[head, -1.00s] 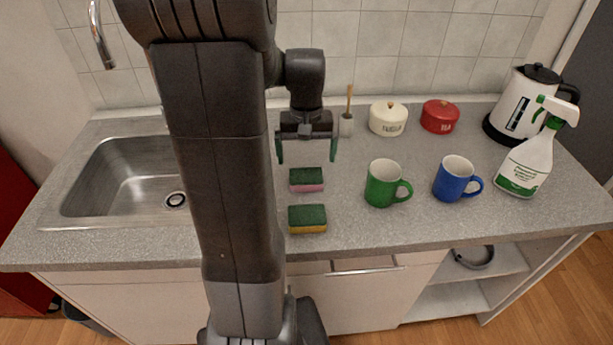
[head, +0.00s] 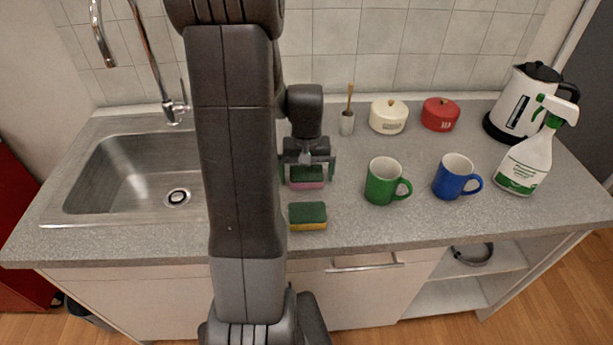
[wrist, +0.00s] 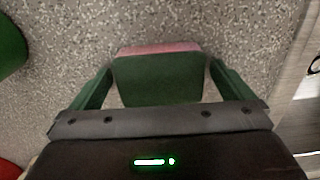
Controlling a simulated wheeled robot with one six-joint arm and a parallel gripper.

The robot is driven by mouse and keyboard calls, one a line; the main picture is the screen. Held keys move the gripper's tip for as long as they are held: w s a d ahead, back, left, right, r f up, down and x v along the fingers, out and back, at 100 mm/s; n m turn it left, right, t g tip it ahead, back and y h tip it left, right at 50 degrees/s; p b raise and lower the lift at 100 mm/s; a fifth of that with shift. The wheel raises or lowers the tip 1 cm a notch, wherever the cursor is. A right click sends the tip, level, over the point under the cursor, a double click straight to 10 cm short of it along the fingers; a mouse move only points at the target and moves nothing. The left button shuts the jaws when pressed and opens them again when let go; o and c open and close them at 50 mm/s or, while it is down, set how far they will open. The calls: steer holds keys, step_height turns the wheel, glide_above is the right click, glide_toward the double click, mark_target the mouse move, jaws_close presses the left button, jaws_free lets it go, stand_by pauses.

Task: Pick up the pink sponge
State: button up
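The pink sponge (head: 306,184) has a dark green top and a pink lower layer. It lies on the grey counter, and in the wrist view the pink sponge (wrist: 157,75) sits between my two fingers. My gripper (head: 308,172) is open and low over it, one green finger on each side. In the wrist view my gripper (wrist: 155,88) shows a gap between the sponge and each finger. In the head view the fingers partly hide the sponge.
A yellow sponge with a green top (head: 307,216) lies just in front. A green mug (head: 383,182) and a blue mug (head: 452,177) stand to the right. The sink (head: 130,170) is at left. A brush holder (head: 347,123) stands behind. Counter between sponge and green mug is clear.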

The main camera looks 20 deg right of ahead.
mark_target(307, 172)
steer(key=c, duration=1)
steer(key=shift+o, duration=0.2)
steer(key=shift+r, duration=0.1)
step_height(307, 172, up, 10)
steer(key=shift+f, duration=0.1)
